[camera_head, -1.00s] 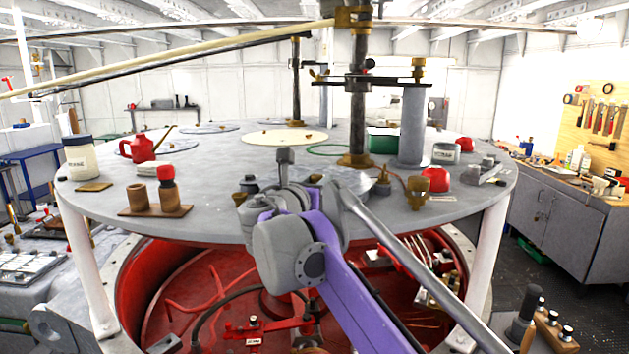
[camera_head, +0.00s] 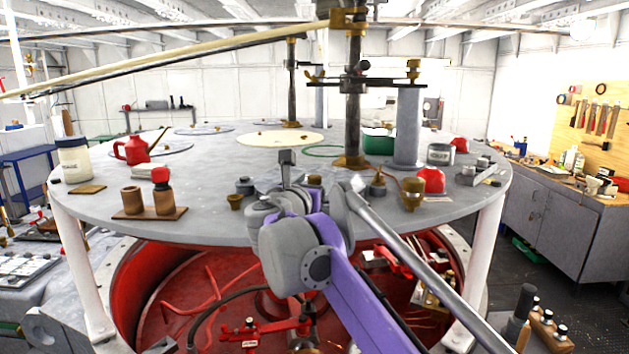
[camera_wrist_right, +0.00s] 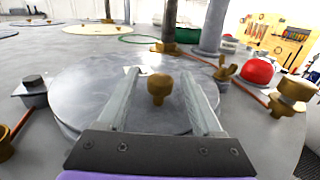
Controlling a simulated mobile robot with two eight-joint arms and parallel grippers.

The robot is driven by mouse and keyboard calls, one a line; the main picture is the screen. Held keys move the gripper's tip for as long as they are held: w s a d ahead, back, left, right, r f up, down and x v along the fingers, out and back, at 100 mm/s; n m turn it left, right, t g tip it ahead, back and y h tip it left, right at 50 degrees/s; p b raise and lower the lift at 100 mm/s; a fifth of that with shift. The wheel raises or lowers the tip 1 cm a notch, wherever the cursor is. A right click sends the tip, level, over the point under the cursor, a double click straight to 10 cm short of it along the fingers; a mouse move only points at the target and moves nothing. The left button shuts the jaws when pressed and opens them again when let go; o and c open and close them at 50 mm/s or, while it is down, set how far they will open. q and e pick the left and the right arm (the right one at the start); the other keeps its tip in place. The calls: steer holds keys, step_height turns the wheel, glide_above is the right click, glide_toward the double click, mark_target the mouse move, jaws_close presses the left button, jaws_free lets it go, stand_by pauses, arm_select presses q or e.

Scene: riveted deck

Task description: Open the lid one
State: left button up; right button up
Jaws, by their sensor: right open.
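A round grey lid (camera_wrist_right: 85,85) with a brass knob (camera_wrist_right: 158,88) lies flat on the grey round tabletop in the right wrist view. The lid looks closed. My right gripper (camera_wrist_right: 161,74) is open, its two fingers reaching over the lid with the knob between them. I see no clear contact with the knob. In the head view my purple and grey right arm covers most of the lid; a brass knob (camera_head: 314,180) shows just beyond it. My left gripper is not in view.
A dark block (camera_wrist_right: 34,88) stands left of the lid. A brass wing fitting (camera_wrist_right: 225,70), a red dome (camera_wrist_right: 257,71) and a brass valve (camera_wrist_right: 292,92) stand to its right. A brass-footed column (camera_head: 353,110) rises behind. The round tabletop (camera_head: 220,175) has free room at centre left.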

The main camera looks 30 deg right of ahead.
steer(key=b+v, duration=0.1)
steer(key=v, duration=0.9)
steer(key=shift+s+a, duration=0.15)
steer(key=shift+a, duration=0.05)
steer(key=shift+c, duration=0.8)
steer(key=shift+m+g, duration=0.4)
steer(key=shift+g, duration=0.3)
steer(key=v, duration=0.4)
steer(key=w+r+v, duration=0.1)
steer(key=v, duration=0.2)
steer(key=shift+a, duration=0.3)
jaws_close()
steer(key=p+x, duration=0.1)
steer(key=x, duration=1.2)
steer(key=shift+s+d, duration=0.15)
steer(key=shift+d, duration=0.05)
steer(key=shift+s+d+r, duration=0.1)
